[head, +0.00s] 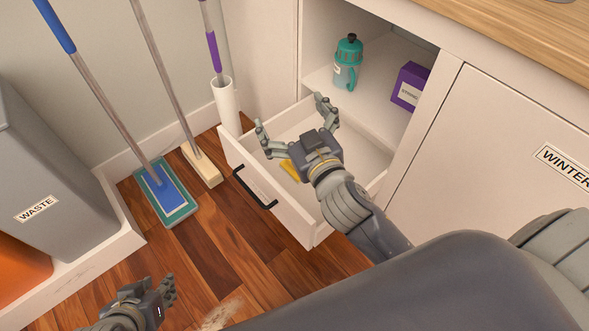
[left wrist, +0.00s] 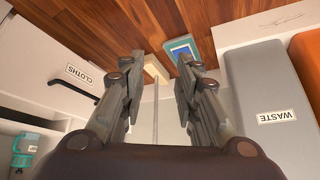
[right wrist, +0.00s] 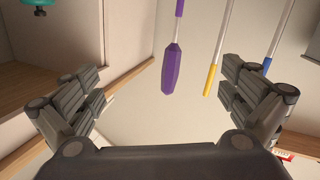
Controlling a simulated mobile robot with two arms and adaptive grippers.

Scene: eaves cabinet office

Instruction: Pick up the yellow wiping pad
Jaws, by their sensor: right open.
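The yellow wiping pad (head: 290,169) lies in the open white drawer (head: 313,238), partly hidden by my right gripper. Only a small yellow part shows, near the drawer's front side. My right gripper (head: 292,118) is above the drawer with its fingers spread wide and nothing between them. In the right wrist view, my right gripper (right wrist: 162,76) is also open and faces the wall and mop handles; the pad is not in that view. My left gripper (head: 158,290) is low at the bottom left of the head view, away from the drawer. The left wrist view shows its fingers apart and empty.
The drawer has a black handle (head: 255,188). A teal bottle (head: 347,64) and a purple box (head: 409,86) stand on the shelf behind it. A blue flat mop (head: 166,191) and a broom (head: 201,165) stand left of the drawer. A grey waste bin (head: 50,165) is farther left.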

